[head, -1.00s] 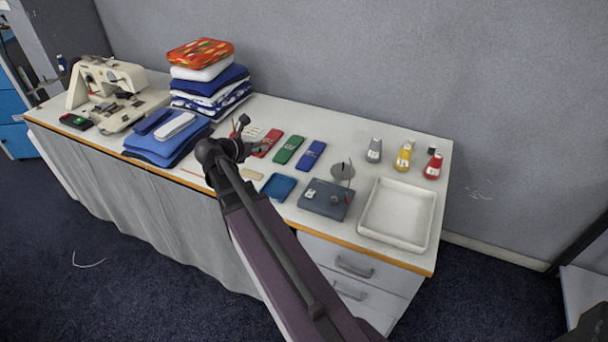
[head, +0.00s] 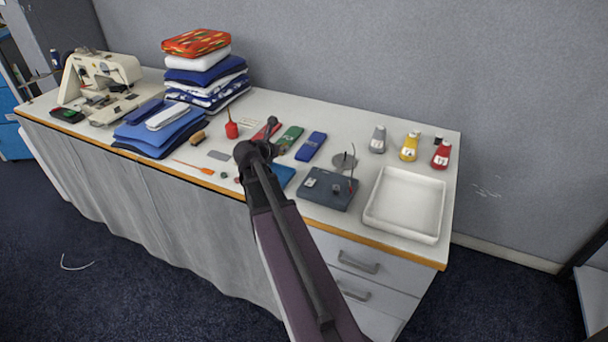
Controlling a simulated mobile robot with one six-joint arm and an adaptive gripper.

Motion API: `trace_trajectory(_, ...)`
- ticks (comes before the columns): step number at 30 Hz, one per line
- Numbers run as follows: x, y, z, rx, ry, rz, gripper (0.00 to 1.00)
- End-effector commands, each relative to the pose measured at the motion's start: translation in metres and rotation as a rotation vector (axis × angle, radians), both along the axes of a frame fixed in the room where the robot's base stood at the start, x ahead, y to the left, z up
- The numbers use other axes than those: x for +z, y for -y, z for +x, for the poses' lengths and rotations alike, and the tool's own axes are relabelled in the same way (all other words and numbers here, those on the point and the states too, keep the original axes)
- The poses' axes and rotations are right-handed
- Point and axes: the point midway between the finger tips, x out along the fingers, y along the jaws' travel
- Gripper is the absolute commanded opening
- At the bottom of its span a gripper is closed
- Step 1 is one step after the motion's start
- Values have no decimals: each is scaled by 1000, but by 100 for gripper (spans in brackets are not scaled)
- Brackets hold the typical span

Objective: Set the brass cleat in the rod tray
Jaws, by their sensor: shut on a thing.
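My gripper (head: 271,130) is over the middle of the table, seen from behind along my arm. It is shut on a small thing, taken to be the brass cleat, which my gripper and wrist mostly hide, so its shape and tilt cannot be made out. A dark slate-blue tray (head: 325,198) with a thin upright rod stands to the right of my gripper, apart from it. It looks like the rod tray and has small pieces on it. My wrist covers part of a smaller blue tray (head: 284,176).
An empty white tray (head: 375,212) stands at the right front. Red, green (head: 289,138) and blue (head: 311,146) flat cases lie near my gripper. Several small bottles (head: 409,147) stand at the back right. Folded cloths (head: 160,133) and a sewing machine (head: 98,85) fill the left.

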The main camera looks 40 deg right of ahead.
Motion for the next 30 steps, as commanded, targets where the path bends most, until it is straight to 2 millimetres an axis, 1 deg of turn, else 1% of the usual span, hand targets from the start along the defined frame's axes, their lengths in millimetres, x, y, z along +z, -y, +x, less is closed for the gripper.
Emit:
trace_trajectory(1, -17, 8, -1, 10, 2, -1, 0)
trace_trajectory(6, -37, 26, -2, 51, 4, -10, 0)
trace_trajectory(9, -44, 34, -2, 69, 8, -15, 0)
trace_trajectory(15, -50, 41, -3, 87, 10, -20, 0)
trace_trajectory(26, -49, 41, -2, 91, 9, -21, 0)
trace_trajectory(30, -50, 41, 2, 91, 9, -21, 0)
